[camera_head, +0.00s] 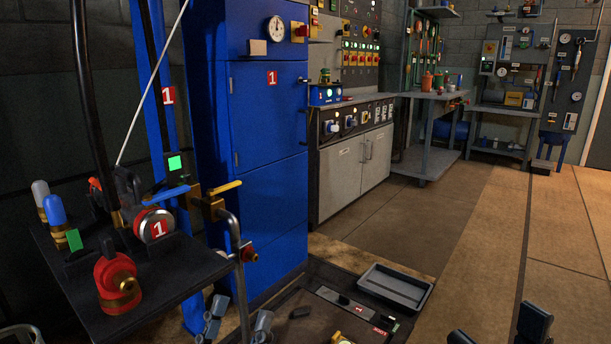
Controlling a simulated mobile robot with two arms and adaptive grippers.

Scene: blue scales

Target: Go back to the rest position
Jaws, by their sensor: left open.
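My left gripper (237,322) shows at the bottom edge, left of centre. My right gripper (497,332) shows at the bottom edge on the right. Only its dark fingertips are in view, well apart, with only floor seen between them. Both grippers look clear of the objects around them, and most of both arms is out of the picture.
A dark bench (150,277) with valves and a red fitting (117,282) stands at left. Behind it is a tall blue cabinet (268,120) with a dial. A grey tray (394,288) lies low ahead, beside a dark panel (345,318). Floor (480,240) at right is clear.

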